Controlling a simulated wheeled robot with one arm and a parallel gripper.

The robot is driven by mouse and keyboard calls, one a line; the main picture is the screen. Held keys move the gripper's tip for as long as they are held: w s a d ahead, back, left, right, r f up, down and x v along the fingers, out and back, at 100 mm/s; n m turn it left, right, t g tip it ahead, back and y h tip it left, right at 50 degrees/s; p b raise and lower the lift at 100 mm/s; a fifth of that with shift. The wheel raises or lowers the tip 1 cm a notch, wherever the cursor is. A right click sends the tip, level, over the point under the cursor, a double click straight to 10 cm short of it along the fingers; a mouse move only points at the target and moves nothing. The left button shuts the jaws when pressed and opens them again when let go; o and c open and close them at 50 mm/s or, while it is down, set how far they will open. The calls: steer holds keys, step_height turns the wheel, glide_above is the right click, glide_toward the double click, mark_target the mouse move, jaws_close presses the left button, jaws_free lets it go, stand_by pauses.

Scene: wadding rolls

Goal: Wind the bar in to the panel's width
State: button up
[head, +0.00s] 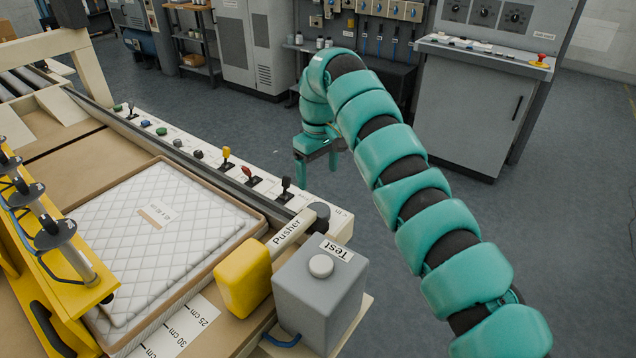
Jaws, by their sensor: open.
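The white quilted panel (155,235) lies in a brown-edged frame on the table at the left. A yellow bar (60,240) with several grey knobs runs along the panel's left side. A printed scale (188,322) marked 25 cm and 30 cm lies on the table at the panel's near edge. A yellow block (243,277) sits by the near right corner beside the "Pusher" label (292,231). My teal gripper (318,172) is open and empty, pointing down over the floor just past the control rail (213,162). It touches nothing.
A grey "Test" box (318,290) with a round button stands at the near corner. Cabinets (470,105) stand behind; the floor between is clear.

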step_height(320, 180, up, 6)
steer(key=shift+f+p, duration=0.15)
steer(key=shift+p, duration=0.4)
stand_by(0.4)
